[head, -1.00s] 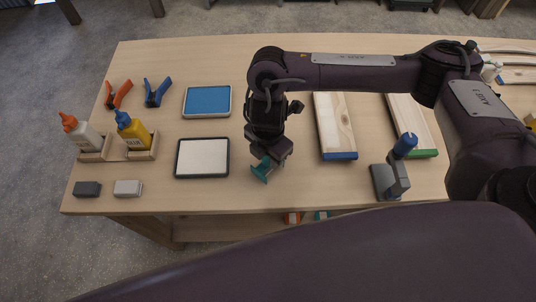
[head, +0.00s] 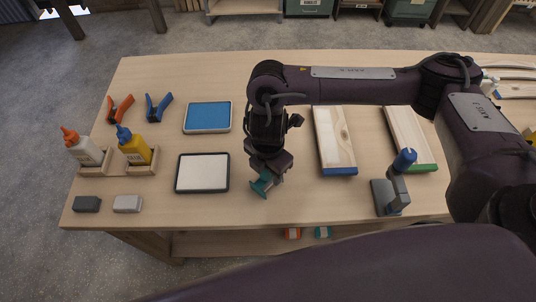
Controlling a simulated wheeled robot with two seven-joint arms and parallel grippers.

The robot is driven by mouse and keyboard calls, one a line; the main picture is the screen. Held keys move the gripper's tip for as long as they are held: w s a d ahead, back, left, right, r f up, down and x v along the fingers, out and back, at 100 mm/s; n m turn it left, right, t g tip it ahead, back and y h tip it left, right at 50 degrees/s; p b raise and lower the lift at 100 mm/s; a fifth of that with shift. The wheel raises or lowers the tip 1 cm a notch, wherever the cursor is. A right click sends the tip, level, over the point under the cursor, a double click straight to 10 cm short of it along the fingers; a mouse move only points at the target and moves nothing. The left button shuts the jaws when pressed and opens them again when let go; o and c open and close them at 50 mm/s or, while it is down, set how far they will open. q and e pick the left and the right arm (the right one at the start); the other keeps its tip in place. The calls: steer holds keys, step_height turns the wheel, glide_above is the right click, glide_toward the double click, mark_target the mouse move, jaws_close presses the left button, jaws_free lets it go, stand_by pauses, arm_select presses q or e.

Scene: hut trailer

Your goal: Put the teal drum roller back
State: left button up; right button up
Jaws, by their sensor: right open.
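A teal piece (head: 261,185) shows on the workbench (head: 330,205), directly under my right gripper (head: 268,176). It is partly hidden by the gripper, so I cannot tell whether it is the teal drum roller or part of its stand. My right gripper points down and is open around or just above it; contact cannot be made out. To the right, a grey stand (head: 385,198) carries a blue roller (head: 404,159). My left gripper is out of view.
A white pad in a dark tray (head: 203,188) lies just left of the gripper, with a blue pad (head: 207,116) behind it. Glue bottles (head: 134,147) stand farther left. Boards with blue (head: 334,140) and green (head: 409,138) ends lie right. Bare bench lies between gripper and grey stand.

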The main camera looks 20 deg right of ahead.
step_height(320, 180, up, 11)
steer(key=shift+r, duration=0.1)
stand_by(0.3)
stand_by(0.5)
